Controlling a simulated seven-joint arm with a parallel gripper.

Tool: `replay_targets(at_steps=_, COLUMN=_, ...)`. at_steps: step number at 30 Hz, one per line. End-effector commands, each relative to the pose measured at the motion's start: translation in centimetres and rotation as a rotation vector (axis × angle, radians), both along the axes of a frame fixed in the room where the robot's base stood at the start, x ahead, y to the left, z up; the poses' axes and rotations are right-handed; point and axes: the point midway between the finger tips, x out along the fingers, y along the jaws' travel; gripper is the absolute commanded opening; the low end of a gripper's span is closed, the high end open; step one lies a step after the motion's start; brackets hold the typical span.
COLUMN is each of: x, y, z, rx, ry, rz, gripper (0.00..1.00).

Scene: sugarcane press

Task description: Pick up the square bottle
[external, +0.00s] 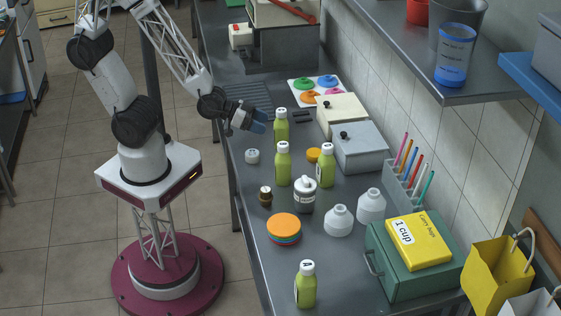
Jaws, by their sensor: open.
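Several green bottles with white caps stand upright on the grey counter (258,215). One stands at the back (281,127), one in the middle (283,168), one to its right (325,170) and one at the front (306,288). A grey bottle with a white top (305,197) stands among them. I cannot tell for certain which one is the square bottle.
Two white jugs (338,221) (371,206), a stack of coloured discs (284,228), a small brown jar (265,196) and a white jar (252,157) stand around the bottles. Grey boxes (360,148) and a green case (400,270) line the right. A shelf (405,60) overhangs the wall.

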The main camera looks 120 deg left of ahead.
Motion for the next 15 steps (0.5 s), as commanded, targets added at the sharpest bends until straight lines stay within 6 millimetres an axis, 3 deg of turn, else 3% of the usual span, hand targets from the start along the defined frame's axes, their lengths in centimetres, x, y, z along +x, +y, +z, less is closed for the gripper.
replay_targets(at_steps=9, x=-2.5, y=5.3, z=-2.9, rx=0.152, ry=-0.172, rz=0.185, gripper=0.7)
replay_targets(at_steps=15, x=-4.6, y=7.3, z=-4.0, rx=0.246, ry=-0.249, rz=0.272, gripper=0.7)
